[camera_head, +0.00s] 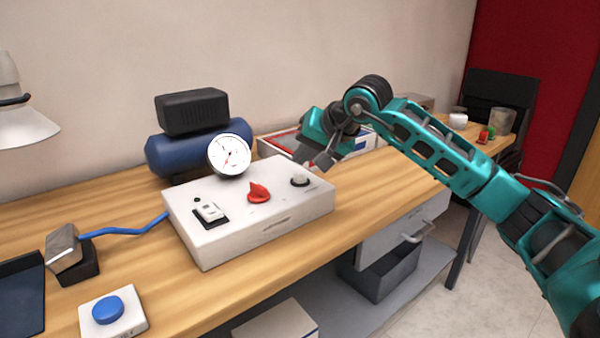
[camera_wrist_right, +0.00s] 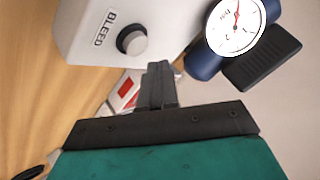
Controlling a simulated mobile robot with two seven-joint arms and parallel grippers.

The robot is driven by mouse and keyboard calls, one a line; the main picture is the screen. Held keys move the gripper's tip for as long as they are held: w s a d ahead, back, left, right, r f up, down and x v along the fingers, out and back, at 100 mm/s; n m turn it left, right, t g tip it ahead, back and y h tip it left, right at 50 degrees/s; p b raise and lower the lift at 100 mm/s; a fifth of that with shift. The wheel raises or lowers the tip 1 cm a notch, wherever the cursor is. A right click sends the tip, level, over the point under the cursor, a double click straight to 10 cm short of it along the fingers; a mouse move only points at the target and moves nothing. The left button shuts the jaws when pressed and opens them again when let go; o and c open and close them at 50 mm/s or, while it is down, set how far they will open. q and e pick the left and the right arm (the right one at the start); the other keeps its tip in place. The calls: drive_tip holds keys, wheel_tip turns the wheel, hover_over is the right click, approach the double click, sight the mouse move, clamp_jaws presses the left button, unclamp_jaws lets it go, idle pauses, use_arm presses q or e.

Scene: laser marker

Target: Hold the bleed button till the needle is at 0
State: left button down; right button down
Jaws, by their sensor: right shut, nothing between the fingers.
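The bleed button (camera_head: 300,179) is a pale cap in a dark ring on the right of the white control box (camera_head: 245,235). In the right wrist view the button (camera_wrist_right: 132,40) looks grey, beside the label "BLEED". My right gripper (camera_head: 318,164) is just above and behind the button in the head view. In the right wrist view its shut, empty fingers (camera_wrist_right: 158,68) appear apart from the button. The round white gauge (camera_head: 229,154) stands behind the box. Its red needle shows also in the wrist view (camera_wrist_right: 236,27), but its reading is too small to tell. My left gripper is out of view.
A red knob (camera_head: 259,192) and a white switch (camera_head: 209,211) share the box top. A blue compressor tank (camera_head: 170,152) stands behind. A blue button (camera_head: 107,310) and a pedal (camera_head: 66,249) are at left. The wooden bench (camera_head: 275,277) is clear in front.

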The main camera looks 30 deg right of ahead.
sight(304, 177)
wheel_tip(304, 177, up, 4)
drive_tip(key=p, duration=0.3)
drive_tip(key=shift+r, duration=0.15)
idle(0.3)
